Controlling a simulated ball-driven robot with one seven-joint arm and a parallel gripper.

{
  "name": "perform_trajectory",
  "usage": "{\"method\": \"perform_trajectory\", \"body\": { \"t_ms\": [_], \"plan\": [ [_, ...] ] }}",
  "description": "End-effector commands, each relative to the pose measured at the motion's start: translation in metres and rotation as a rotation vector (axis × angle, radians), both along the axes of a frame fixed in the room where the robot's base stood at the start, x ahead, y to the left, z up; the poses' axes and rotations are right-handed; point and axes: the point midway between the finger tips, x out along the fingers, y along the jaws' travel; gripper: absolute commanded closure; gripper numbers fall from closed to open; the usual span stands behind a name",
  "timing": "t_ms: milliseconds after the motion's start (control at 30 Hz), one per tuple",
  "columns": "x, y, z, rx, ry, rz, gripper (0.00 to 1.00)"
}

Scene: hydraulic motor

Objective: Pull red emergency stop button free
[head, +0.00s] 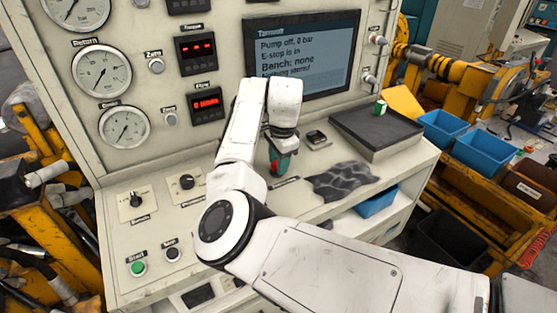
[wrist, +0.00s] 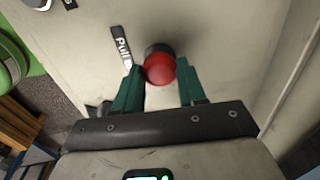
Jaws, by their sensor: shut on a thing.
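The red emergency stop button (wrist: 160,69) is a round red mushroom head on a dark collar, set in the pale console panel. My gripper (wrist: 160,75) has its two teal fingers on either side of the head, shut on it. In the head view my gripper (head: 279,164) reaches down to the console's sloping desk, and only a sliver of red shows by its fingers. The screen (head: 303,55) reads "Pump off, 0 bar" and "E-stop is in".
Dials and red readouts fill the upright panel at left. Knobs and a green start button (head: 138,268) sit lower left. A dark tray (head: 376,130) with a small green-and-white item and a crumpled grey cloth (head: 342,181) lie right of my gripper. Blue bins stand farther right.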

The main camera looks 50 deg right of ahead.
Motion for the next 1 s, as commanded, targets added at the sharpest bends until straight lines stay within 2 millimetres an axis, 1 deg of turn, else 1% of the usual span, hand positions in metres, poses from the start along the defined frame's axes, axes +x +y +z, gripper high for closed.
{"method": "perform_trajectory", "body": {
  "t_ms": [200, 467, 500, 767, 1000],
  "plan": [
    [0.001, -0.001, 0.014, -0.001, 0.002, 0.001, 1.00],
    [0.001, 0.000, 0.014, -0.001, 0.000, 0.000, 1.00],
    [0.002, 0.000, 0.014, -0.001, -0.001, 0.000, 0.58],
    [0.001, 0.000, 0.013, -0.001, 0.000, 0.000, 0.33],
    [0.001, 0.000, 0.013, -0.001, 0.000, 0.000, 0.33]
  ]
}}
